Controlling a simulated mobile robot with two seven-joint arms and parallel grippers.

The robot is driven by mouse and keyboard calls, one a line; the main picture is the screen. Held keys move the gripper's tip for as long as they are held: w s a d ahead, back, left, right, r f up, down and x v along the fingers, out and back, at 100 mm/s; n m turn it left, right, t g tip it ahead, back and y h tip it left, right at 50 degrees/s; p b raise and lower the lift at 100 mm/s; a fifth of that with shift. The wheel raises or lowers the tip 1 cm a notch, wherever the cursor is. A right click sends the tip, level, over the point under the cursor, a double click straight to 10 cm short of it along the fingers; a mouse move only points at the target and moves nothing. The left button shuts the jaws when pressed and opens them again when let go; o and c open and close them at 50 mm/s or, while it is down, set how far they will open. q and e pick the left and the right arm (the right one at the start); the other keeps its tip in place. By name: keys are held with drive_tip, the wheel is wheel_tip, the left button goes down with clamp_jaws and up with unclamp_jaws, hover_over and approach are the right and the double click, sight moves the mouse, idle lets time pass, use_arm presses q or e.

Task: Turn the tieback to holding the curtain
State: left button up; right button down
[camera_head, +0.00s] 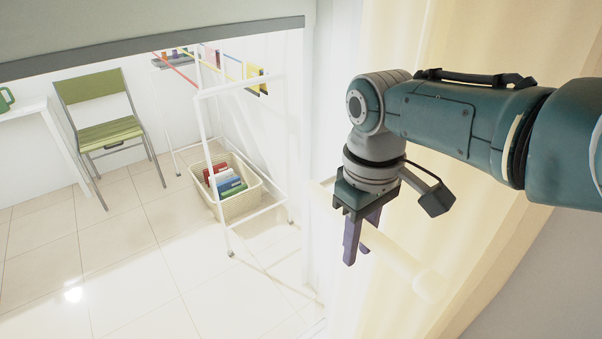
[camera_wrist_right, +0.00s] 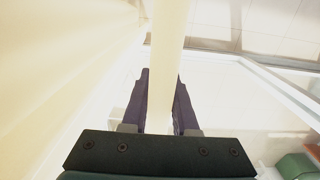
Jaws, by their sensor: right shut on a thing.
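The tieback (camera_head: 400,262) is a cream bar with a rounded end, in front of the pale yellow curtain (camera_head: 405,205) in the head view. My right gripper (camera_head: 358,238) reaches down onto the bar from above, its dark fingers around it. In the right wrist view the tieback (camera_wrist_right: 171,45) runs straight away between the two fingers of my right gripper (camera_wrist_right: 163,85), which is shut on it. The gripper hides part of the bar, and its far end is pale against the bright wall. My left gripper is not in view.
A white drying rack (camera_head: 207,130) stands left of the curtain, with a basket (camera_head: 243,203) of coloured items below. A green chair (camera_head: 105,115) and white table (camera_head: 50,120) are at the far left. The tiled floor (camera_head: 130,270) in front is clear.

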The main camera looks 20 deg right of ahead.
idle(0.3)
drive_tip(key=c, duration=0.7)
unclamp_jaws()
drive_tip(key=shift+r, duration=0.1)
wheel_tip(320, 180, up, 9)
drive_tip(key=p, duration=0.4)
drive_tip(key=shift+w, duration=0.1)
drive_tip(key=shift+r, duration=0.45)
